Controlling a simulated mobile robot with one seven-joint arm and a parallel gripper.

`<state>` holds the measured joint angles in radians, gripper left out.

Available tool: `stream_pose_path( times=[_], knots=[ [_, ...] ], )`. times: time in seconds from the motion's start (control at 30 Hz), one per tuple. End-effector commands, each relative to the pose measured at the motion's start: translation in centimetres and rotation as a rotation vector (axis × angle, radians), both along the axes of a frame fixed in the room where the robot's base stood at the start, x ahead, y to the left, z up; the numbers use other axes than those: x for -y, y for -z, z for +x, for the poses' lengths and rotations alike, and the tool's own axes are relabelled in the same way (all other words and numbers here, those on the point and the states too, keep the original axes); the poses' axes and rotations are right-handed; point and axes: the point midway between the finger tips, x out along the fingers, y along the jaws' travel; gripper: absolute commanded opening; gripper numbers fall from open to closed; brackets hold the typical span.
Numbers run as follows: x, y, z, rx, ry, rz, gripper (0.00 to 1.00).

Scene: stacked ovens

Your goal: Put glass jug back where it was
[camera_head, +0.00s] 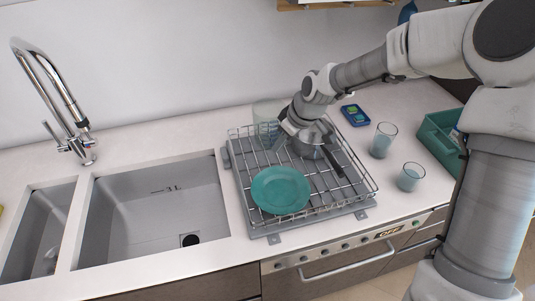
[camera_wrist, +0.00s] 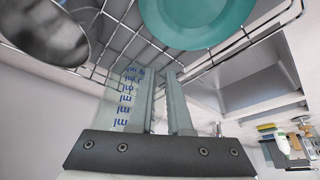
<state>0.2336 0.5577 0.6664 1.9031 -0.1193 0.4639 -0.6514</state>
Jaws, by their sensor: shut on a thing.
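The glass jug (camera_head: 265,114) is clear and pale, at the back left of the wire dish rack (camera_head: 334,208). My gripper (camera_head: 286,124) is at its right side. In the wrist view, the jug (camera_wrist: 124,92) shows blue ml markings beside and behind the fingers of my gripper (camera_wrist: 160,76), which are shut on its wall or handle; which part is unclear. The jug's base is partly hidden, so I cannot tell whether it touches the rack.
A teal plate (camera_head: 281,190) lies at the rack's front, and a metal pot (camera_head: 309,146) stands right of the jug. Two glasses (camera_head: 383,139) (camera_head: 411,177) and a teal crate (camera_head: 437,134) are farther right. A sink (camera_head: 155,211) with a tall faucet (camera_head: 62,98) is left; the counter behind it is clear.

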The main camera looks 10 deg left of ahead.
Motion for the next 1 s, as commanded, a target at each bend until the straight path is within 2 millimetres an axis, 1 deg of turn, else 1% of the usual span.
stream_pose_path(
  times=[0.03,0.1,0.2,0.3,0.47,0.7,1.0],
  knots=[
    [-1.0,0.5,0.3,0.000,-0.007,0.001,0.00],
    [-2.0,1.2,0.6,-0.001,-0.005,0.001,0.00],
    [-3.1,1.8,1.1,0.002,-0.003,0.000,0.00],
    [-3.7,2.2,1.4,0.002,-0.001,0.001,0.00],
    [-3.9,3.0,1.4,0.000,0.000,0.000,0.00],
    [-3.9,6.2,1.3,-0.001,-0.001,-0.001,0.00],
    [-3.8,6.6,1.4,0.002,-0.001,0.001,0.00]
  ],
)
